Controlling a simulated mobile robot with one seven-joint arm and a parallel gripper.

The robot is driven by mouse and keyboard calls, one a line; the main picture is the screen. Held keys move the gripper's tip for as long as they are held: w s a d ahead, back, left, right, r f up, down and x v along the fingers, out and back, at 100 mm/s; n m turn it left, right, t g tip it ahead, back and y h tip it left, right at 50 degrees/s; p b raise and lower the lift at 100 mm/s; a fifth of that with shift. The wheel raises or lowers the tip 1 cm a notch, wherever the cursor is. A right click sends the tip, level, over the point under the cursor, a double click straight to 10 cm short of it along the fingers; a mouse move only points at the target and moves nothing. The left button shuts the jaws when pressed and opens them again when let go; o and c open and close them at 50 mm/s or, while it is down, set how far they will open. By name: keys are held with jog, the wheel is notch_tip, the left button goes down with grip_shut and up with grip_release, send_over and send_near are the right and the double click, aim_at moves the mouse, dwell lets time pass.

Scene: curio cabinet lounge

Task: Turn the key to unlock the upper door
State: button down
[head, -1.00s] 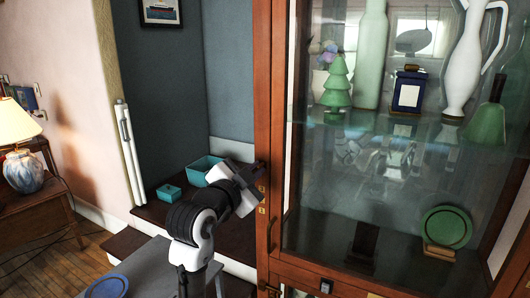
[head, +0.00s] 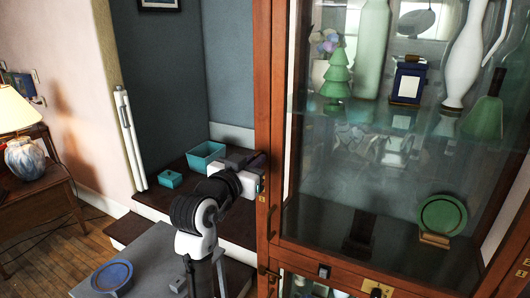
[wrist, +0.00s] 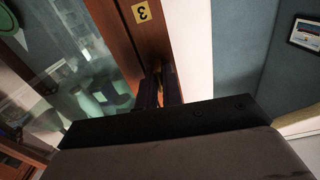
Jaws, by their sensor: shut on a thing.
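The upper door (head: 275,120) of the tall wooden cabinet has a reddish-brown frame and a large glass pane, and it is shut. My gripper (head: 260,163) is at the left edge of that frame. In the wrist view, my two dark fingers (wrist: 160,85) are close together against the wooden frame (wrist: 122,40). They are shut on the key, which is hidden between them. How far the key is turned cannot be seen.
Behind the glass stand a green tree figure (head: 337,78), a blue framed piece (head: 409,82), a white vase (head: 464,55) and a green plate (head: 442,215). Teal boxes (head: 206,150) sit on the ledge behind my arm. A grey table (head: 150,262) holds a blue dish (head: 112,275).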

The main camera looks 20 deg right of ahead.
jog(key=shift+r, duration=0.1)
jog(key=c, duration=1.9)
grip_release()
jog(key=shift+o, duration=0.7)
jog(key=shift+w+d, duration=0.1)
jog(key=shift+d, duration=0.05)
jog(key=o, duration=0.6)
jog(key=shift+a, duration=0.2)
